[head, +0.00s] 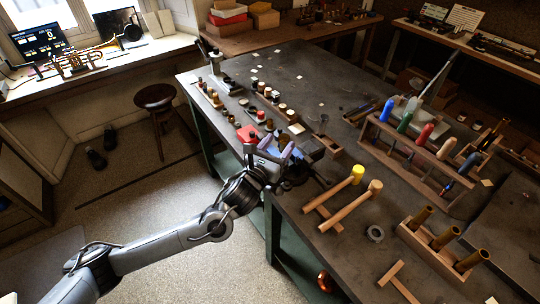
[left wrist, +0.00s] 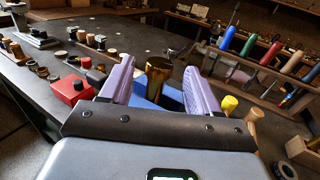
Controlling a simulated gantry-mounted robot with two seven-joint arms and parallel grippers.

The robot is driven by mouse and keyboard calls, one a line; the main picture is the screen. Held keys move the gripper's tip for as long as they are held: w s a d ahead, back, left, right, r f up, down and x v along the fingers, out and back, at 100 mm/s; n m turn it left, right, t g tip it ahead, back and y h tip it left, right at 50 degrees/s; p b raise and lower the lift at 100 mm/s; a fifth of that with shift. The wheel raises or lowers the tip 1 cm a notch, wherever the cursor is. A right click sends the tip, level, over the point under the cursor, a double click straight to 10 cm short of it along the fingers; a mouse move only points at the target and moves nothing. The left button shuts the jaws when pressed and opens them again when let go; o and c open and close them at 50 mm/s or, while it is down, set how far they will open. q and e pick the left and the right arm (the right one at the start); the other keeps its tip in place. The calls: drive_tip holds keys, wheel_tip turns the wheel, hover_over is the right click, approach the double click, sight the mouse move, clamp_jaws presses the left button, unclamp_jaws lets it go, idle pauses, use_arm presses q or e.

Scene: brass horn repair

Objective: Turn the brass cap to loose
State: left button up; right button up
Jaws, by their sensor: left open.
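My left gripper (head: 277,147) is at the near left edge of the dark workbench, its two purple fingers apart. In the left wrist view, a brass cylinder that looks like the brass cap (left wrist: 157,76) shows between the open fingers (left wrist: 159,66). It stands upright, with a blue block or holder (left wrist: 146,88) around or behind its lower part. I see a gap between it and each finger, but cannot tell its depth. In the head view the cap is hidden or too small to make out. My right gripper is not in view.
A red box (head: 246,133) and several small dark and brass parts lie left of the gripper. A yellow-headed mallet (head: 357,172) and a wooden one (head: 375,186) lie at its right. A wooden rack (head: 408,160) holds colored-handled tools. The middle back of the bench is mostly clear.

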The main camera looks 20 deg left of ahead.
use_arm(q)
drive_tip(key=shift+s+a, duration=0.15)
drive_tip(key=shift+s, duration=2.4)
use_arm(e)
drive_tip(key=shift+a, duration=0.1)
